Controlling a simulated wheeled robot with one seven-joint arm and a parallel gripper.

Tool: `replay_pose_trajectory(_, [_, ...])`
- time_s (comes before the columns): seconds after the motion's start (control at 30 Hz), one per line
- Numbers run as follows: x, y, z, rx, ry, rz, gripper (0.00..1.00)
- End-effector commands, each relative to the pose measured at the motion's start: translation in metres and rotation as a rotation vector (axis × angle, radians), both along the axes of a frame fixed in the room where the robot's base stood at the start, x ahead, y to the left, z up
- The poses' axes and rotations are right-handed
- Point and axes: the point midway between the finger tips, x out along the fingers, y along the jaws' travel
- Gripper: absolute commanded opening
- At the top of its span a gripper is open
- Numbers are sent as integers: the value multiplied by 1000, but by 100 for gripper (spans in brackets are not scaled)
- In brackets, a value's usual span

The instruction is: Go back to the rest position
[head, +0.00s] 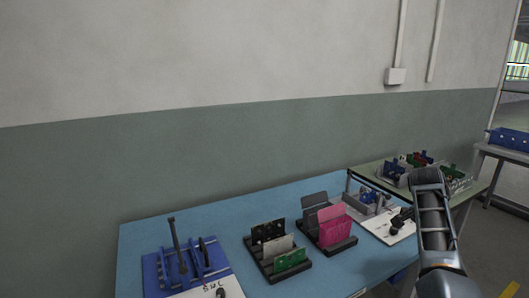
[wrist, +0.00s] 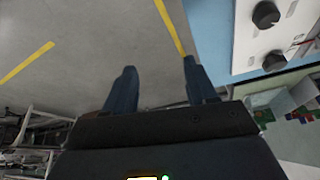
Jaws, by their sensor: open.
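My gripper (wrist: 158,68) shows in the wrist view with its two dark fingers spread apart. Nothing is between them, and bare floor lies behind them. In the head view my arm rises at the lower right, in front of the right end of the blue table (head: 205,222); I cannot make out the fingers there. In the wrist view a white board (wrist: 246,45) with black knobs (wrist: 265,14) lies on the blue surface to the right of the fingers, apart from them.
On the blue table stand a blue fixture (head: 192,268), a black rack with cards (head: 275,248) and a rack with a pink panel (head: 334,225). A green-topped table (head: 366,172) with bins is behind my arm. Floor (wrist: 80,50) with yellow lines is clear.

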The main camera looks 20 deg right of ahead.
Motion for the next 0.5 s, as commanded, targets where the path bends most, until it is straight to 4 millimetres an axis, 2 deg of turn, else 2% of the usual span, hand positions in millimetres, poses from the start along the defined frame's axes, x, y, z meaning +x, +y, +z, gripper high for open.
replay_pose_trajectory(0.27, [-8, 13, -30, -40, -1, 84, 57])
replay_pose_trajectory(0.5, [-21, 33, -68, -101, -7, 211, 57])
